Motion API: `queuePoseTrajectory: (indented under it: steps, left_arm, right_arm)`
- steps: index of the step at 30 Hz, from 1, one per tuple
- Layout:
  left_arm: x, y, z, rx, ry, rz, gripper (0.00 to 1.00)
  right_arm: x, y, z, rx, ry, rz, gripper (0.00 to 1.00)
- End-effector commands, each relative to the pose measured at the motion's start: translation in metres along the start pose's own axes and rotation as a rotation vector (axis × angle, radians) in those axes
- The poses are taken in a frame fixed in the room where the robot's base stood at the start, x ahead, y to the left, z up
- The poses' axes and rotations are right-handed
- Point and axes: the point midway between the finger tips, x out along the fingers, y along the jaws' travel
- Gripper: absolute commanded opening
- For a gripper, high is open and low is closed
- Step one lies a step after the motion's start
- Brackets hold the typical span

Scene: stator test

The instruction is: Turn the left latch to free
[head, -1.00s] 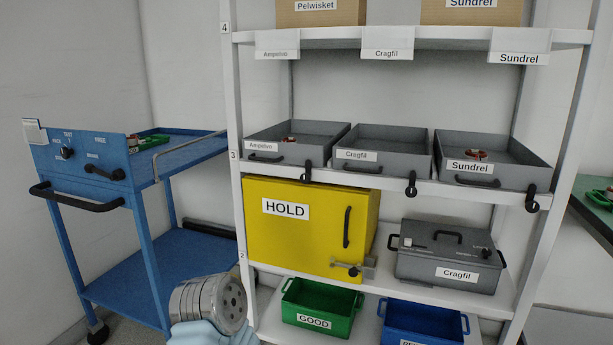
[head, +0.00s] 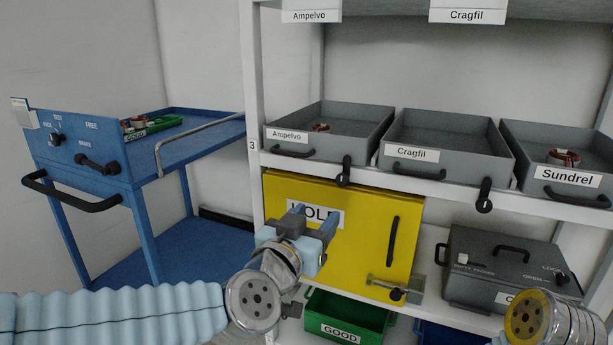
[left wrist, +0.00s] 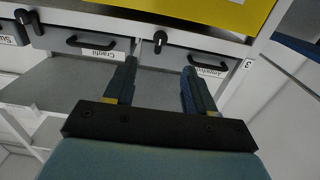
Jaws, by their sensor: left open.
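The left latch (head: 345,171) is a small black lever on the shelf edge between the Ampelvo tray (head: 330,128) and the Cragfil tray (head: 450,140). Its round end is low and its arm points up. It also shows in the left wrist view (left wrist: 160,42), upside down. My left gripper (head: 312,220) is open and empty, in front of the yellow HOLD door, below the latch and apart from it. In the left wrist view its fingers (left wrist: 160,70) are spread, with the latch beyond the gap between them. My right gripper is out of view; part of my right arm shows low right.
A second black latch (head: 485,195) stands between the Cragfil and Sundrel trays (head: 560,145). The yellow HOLD cabinet (head: 375,225) has a handle and clasp. A grey case (head: 505,265), a green GOOD bin (head: 345,318) and a blue cart (head: 75,150) are around.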

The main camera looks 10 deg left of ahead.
Motion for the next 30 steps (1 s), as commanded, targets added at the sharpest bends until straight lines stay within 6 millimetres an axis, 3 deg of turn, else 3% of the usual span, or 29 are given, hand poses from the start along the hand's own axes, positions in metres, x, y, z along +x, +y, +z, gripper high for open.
queuePoseTrajectory:
  steps: [5,15,21,30]
  left_arm:
    - [0.012,0.001,-0.007,0.002,0.015,-0.001,0.55]
    - [0.088,0.0,-0.008,0.003,0.013,-0.001,0.55]
    - [0.121,0.0,-0.009,0.002,0.014,-0.001,0.55]
    - [0.135,0.0,-0.009,0.001,0.014,0.0,0.55]
  right_arm:
    - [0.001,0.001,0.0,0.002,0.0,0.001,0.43]
    - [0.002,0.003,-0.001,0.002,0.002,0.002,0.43]
    - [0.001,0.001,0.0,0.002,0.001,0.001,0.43]
    - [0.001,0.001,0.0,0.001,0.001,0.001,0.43]
